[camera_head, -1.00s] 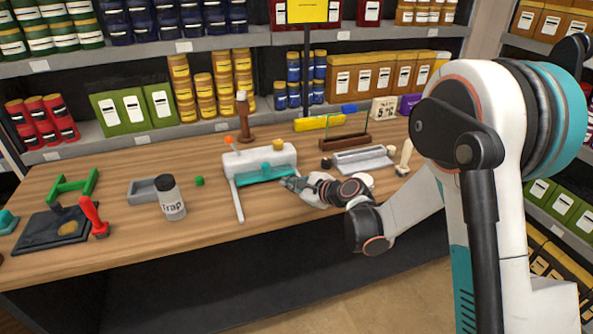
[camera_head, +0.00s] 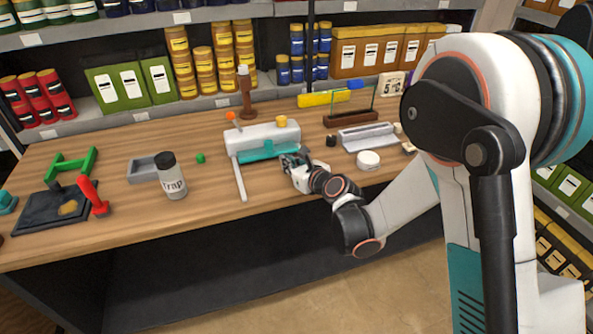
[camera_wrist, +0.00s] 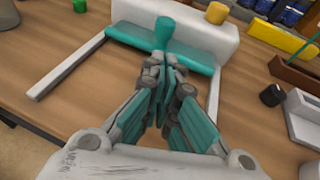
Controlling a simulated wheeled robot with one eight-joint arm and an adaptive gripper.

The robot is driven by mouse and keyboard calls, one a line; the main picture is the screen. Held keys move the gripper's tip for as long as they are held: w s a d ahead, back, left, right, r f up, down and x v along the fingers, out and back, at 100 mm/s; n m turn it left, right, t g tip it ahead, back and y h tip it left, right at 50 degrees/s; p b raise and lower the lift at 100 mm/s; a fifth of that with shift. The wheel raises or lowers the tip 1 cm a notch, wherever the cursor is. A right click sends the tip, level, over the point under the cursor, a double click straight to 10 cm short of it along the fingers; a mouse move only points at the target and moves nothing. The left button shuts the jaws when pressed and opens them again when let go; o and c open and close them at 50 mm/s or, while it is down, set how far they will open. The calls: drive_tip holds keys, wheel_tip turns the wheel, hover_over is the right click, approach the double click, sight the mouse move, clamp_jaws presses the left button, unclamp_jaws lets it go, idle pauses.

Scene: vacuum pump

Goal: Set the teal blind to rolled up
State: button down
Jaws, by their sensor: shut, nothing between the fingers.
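The teal blind (camera_head: 262,152) is a teal strip along the front of a white box-shaped unit (camera_head: 262,134) with pale rails reaching forward. In the wrist view the strip (camera_wrist: 195,57) runs across the unit's front, and a teal knob-like piece (camera_wrist: 164,32) stands up at its middle. My gripper (camera_head: 291,157) is at the right part of the strip in the head view. In the wrist view its fingertips (camera_wrist: 164,70) are together just in front of the knob and hold nothing. I cannot tell whether they touch the blind.
An orange-yellow knob (camera_head: 281,121) tops the unit. A white round piece (camera_head: 368,160) and a grey tray (camera_head: 367,137) lie to the right. The Trap jar (camera_head: 172,178) stands left, with open wooden counter between it and the left rail (camera_head: 239,180). Stocked shelves rise behind.

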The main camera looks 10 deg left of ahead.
sight(274, 153)
drive_tip(key=x, duration=0.2)
drive_tip(key=b+x, duration=0.1)
drive_tip(key=x, duration=0.1)
drive_tip(key=shift+w+a+r, duration=0.1)
drive_tip(key=shift+w+a, duration=0.15)
drive_tip(key=shift+a, duration=0.05)
drive_tip(key=shift+w+a+r+b, duration=0.1)
drive_tip(key=shift+w+a+b, duration=0.2)
drive_tip(key=shift+w+a, duration=0.3)
drive_tip(key=shift+w+a, duration=0.1)
drive_tip(key=shift+w, duration=0.05)
drive_tip(key=w+a, duration=0.1)
drive_tip(key=w, duration=0.1)
drive_tip(key=w+a, duration=0.1)
drive_tip(key=shift+w+a, duration=0.15)
drive_tip(key=shift+w, duration=0.25)
drive_tip(key=shift+r, duration=0.1)
